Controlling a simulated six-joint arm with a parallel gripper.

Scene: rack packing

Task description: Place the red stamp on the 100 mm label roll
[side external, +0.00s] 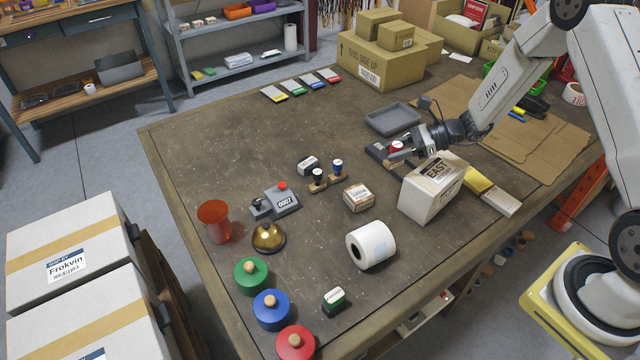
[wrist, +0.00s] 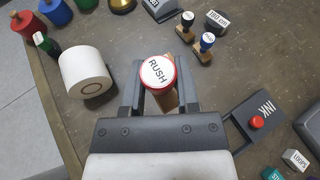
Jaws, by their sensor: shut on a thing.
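The red stamp has a round white face reading RUSH and a red rim (wrist: 158,72). My gripper (wrist: 160,90) is shut on it, with one finger on each side in the wrist view. In the side view the stamp (side external: 396,147) shows as a small red and white spot at my gripper (side external: 399,157). The label roll, white with a dark core hole, lies on its side on the table (side external: 371,245). In the wrist view it (wrist: 87,75) is left of my gripper, apart from the stamp. Its size marking cannot be read.
Hand stamps (side external: 318,177), a small carton (side external: 357,197) and colored round knobbed pieces (side external: 271,308) stand on the table.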

